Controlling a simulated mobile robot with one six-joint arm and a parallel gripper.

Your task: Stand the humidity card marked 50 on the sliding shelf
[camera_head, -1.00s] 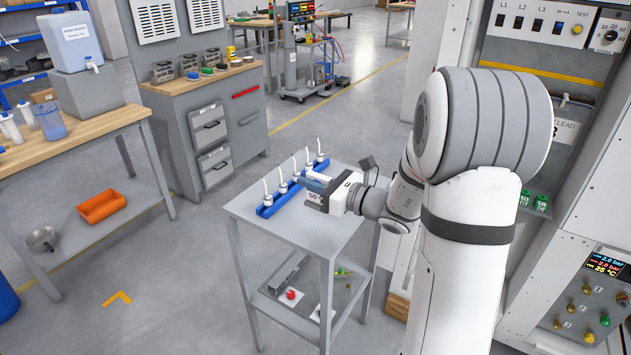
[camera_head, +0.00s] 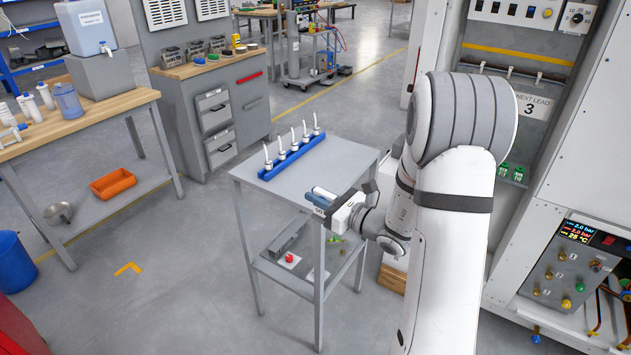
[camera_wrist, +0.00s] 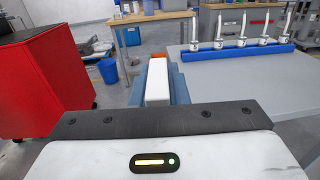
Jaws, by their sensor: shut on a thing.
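My gripper (camera_head: 323,198) is shut on a small white card (camera_head: 318,211) near the front corner of the grey cart. Dark print shows on the card's face but is too small to read now. In the wrist view, the card (camera_wrist: 157,85) shows as a white block, seen from its edge, between my blue-grey fingers. It appears upright and clear of the cart top. I cannot pick out the sliding shelf with certainty; my arm hides part of the tall pale cabinet (camera_head: 515,60) on the right.
The grey cart (camera_head: 345,158) carries a blue rack (camera_head: 292,158) with several white probes. Its lower shelf holds small parts. The wooden bench (camera_head: 110,103) is at left. In the wrist view, a red cabinet (camera_wrist: 45,85) stands at left. Floor is clear left of the cart.

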